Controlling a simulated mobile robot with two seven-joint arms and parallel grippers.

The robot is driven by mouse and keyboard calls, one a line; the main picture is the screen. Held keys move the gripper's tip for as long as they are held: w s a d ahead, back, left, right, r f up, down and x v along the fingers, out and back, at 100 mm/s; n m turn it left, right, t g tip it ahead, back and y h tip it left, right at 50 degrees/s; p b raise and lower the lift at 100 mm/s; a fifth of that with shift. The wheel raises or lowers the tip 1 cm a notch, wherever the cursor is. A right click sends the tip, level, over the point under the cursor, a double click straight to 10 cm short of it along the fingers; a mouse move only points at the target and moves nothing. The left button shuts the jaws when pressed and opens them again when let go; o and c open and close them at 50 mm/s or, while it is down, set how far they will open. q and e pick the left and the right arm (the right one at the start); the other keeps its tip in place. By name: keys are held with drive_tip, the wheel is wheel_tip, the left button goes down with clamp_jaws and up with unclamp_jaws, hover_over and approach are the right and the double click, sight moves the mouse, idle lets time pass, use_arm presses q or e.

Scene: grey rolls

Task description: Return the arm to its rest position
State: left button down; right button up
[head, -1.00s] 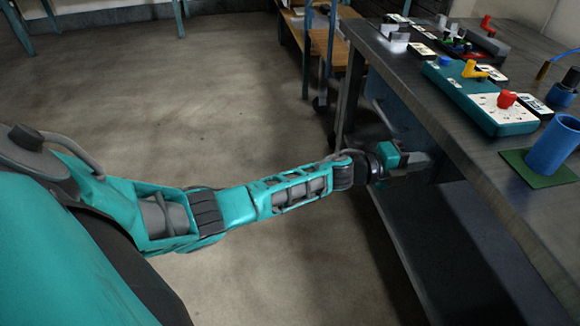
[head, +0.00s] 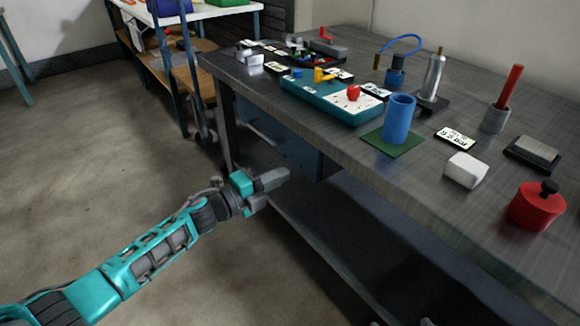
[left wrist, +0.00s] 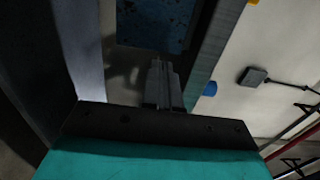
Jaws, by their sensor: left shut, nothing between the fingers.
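My left arm (head: 150,260) reaches in from the lower left in the head view, over the floor. Its gripper (head: 280,177) is beside the workbench's front edge, below the level of the top, and looks apart from the bench. The left gripper is shut and empty; in the left wrist view its fingers (left wrist: 162,85) lie together, with the bench's dark blue panel (left wrist: 155,22) beyond them. My right gripper is not in view.
The workbench (head: 400,190) carries a teal box (head: 325,98), a blue cup (head: 398,118) on a green mat, a white block (head: 465,170) and a red container (head: 536,206). A dark lower shelf (head: 350,225) lies under the top. Open floor (head: 90,170) is at left.

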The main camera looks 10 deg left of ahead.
use_arm(q)
drive_tip(key=s+f+n+g+y, duration=0.1)
drive_tip(key=s+f+n+y, duration=0.3)
drive_tip(key=s+n, duration=0.85)
drive_tip(key=s+f+n+g+y, duration=0.2)
drive_tip(key=s+f+n+y, duration=0.3)
drive_tip(key=s+n, duration=0.7)
drive_tip(key=s+a+r+p, duration=0.1)
drive_tip(key=r+p, duration=0.5)
drive_tip(key=p, duration=0.2)
drive_tip(key=s+a+r+p, duration=0.1)
drive_tip(key=a+r+p, duration=0.1)
drive_tip(key=r+p, duration=0.4)
drive_tip(key=m+p, duration=0.1)
drive_tip(key=p, duration=0.2)
drive_tip(key=shift+s+y, duration=0.25)
drive_tip(key=shift+y, duration=0.15)
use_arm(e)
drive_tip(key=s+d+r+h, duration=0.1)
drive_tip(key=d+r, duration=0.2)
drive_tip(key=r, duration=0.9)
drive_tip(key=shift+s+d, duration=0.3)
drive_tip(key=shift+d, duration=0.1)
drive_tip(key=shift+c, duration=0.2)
